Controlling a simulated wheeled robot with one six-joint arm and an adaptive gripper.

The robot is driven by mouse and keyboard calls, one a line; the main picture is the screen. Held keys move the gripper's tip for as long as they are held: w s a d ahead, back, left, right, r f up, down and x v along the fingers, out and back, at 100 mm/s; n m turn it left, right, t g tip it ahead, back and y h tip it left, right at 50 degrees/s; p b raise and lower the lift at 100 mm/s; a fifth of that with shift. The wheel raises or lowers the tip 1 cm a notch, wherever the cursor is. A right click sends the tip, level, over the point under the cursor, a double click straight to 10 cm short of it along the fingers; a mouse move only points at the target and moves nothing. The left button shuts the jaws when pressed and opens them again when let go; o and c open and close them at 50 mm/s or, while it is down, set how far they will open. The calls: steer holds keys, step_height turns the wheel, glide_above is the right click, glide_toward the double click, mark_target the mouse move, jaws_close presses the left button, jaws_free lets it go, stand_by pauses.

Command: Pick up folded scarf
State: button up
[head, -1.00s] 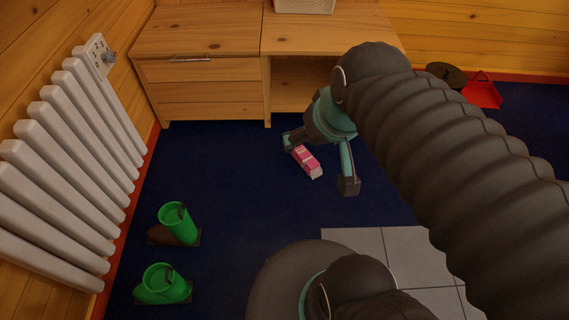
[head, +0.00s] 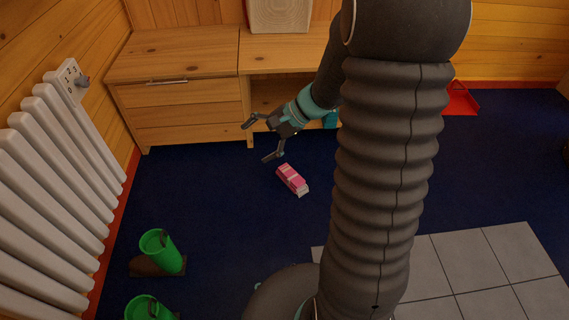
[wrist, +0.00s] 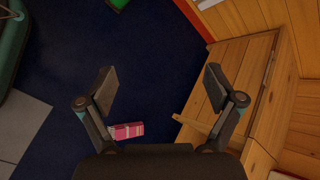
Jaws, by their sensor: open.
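The folded scarf (head: 292,180) is a small pink and white striped bundle lying on the dark blue carpet in front of the wooden cabinet. It also shows low in the wrist view (wrist: 127,131), beside the base of the left finger. My gripper (head: 258,142) is open and empty. In the head view it is above and to the left of the scarf, near the cabinet front, apart from the scarf. In the wrist view the fingers (wrist: 160,80) are spread wide with only carpet and cabinet edge beyond them.
The wooden cabinet (head: 185,100) with a drawer and open shelf stands behind. A white radiator (head: 60,190) lines the left wall. Green boots (head: 162,252) stand at front left. A red dustpan (head: 460,100) lies at the back right. Grey tiles (head: 480,265) are at front right. The carpet between is clear.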

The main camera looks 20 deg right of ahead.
steer(key=w+d+f+m+t+b, duration=0.1)
steer(key=w+d+f+m+t, duration=0.2)
steer(key=w+d+f+m, duration=0.5)
steer(key=w+d+f+m+t+b, duration=0.1)
steer(key=w+d+f+m+t, duration=0.2)
steer(key=f, duration=1)
steer(key=m+t+h+b, duration=0.1)
steer(key=m+t+h, duration=0.4)
steer(key=m, duration=0.5)
glide_toward(297, 181)
steer(key=shift+s+d+r+g+h, duration=0.15)
steer(key=shift+s+d+r+g, duration=0.1)
steer(key=shift+s+r, duration=0.15)
steer(key=shift+s+d+r+g+h, duration=0.15)
steer(key=shift+s+r+g, duration=0.1)
steer(key=shift+s, duration=0.2)
steer(key=shift+w+f, duration=0.2)
steer(key=shift+f, duration=0.05)
steer(key=b+x, duration=0.1)
steer(key=x, duration=0.6)
steer(key=shift+r, duration=0.1)
steer(key=shift+a+r+b+x, duration=0.1)
steer(key=shift+x, duration=0.9)
steer(key=shift+a+r+b+x, duration=0.1)
steer(key=shift+x, duration=0.95)
steer(key=shift+a+r+b+x, duration=0.1)
steer(key=shift+r+x, duration=0.05)
steer(key=shift+x, duration=0.85)
